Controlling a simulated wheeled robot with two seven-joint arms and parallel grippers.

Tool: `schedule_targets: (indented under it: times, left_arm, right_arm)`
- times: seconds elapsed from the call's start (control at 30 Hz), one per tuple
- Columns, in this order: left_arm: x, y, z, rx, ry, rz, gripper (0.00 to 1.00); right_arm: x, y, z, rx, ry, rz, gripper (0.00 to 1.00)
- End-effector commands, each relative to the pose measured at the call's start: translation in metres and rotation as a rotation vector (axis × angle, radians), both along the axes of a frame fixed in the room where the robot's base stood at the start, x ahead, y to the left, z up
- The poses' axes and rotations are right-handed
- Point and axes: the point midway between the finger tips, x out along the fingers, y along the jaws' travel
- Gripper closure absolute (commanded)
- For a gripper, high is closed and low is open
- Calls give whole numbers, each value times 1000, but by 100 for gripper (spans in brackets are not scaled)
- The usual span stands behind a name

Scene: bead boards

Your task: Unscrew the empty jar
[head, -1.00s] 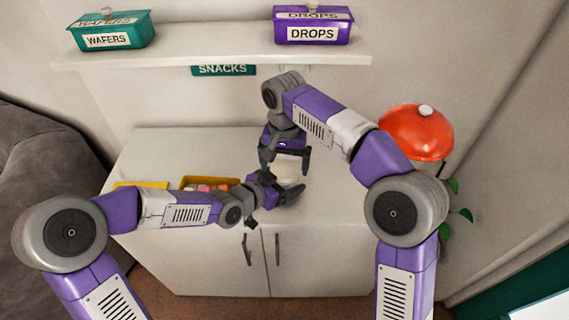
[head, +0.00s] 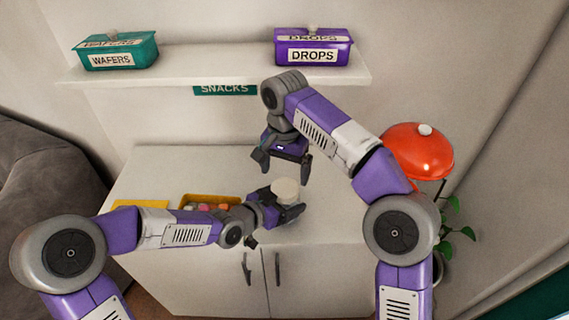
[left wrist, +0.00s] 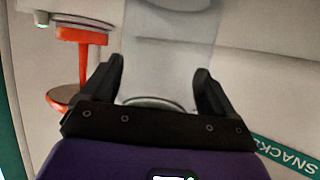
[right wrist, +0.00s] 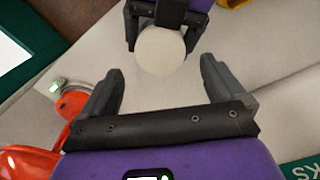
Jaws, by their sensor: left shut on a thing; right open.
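The jar has a round cream lid (head: 286,190), seen from above between the fingers of my left gripper (head: 283,207). In the left wrist view its clear glass body (left wrist: 165,60) is between the fingers and no contents show in it. The jar is held over the front part of the cabinet top; I cannot tell whether it touches the surface. My right gripper (head: 282,167) is open and empty just above the lid, pointing down. In the right wrist view the lid (right wrist: 160,50) is beyond the open fingers, apart from them.
The white cabinet (head: 155,165) carries a yellow tray of colored pieces (head: 212,202) and another yellow tray (head: 140,203) at left. A shelf above holds a teal WAFERS box (head: 115,55) and a purple DROPS box (head: 313,47). A red lamp (head: 415,150) stands at right.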

Motion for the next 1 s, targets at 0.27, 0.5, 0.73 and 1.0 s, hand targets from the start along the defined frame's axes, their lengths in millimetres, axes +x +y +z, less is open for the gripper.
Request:
schedule_targets:
  times: [0.27, 0.5, 0.73, 1.0]
  left_arm:
    - [0, 0, 0, -1, -1, 0, 97]
    - [0, 0, 0, -1, -1, 0, 97]
    - [0, 0, 0, 0, -1, 0, 97]
    - [0, 0, 0, -1, -1, 0, 97]
  right_arm:
    - [0, -1, -40, -1, 3, 0, 4]
    - [0, 0, -54, 0, 1, 2, 4]
    - [0, 0, -55, 0, 0, 1, 4]
    - [0, 0, -54, 0, 0, 1, 44]
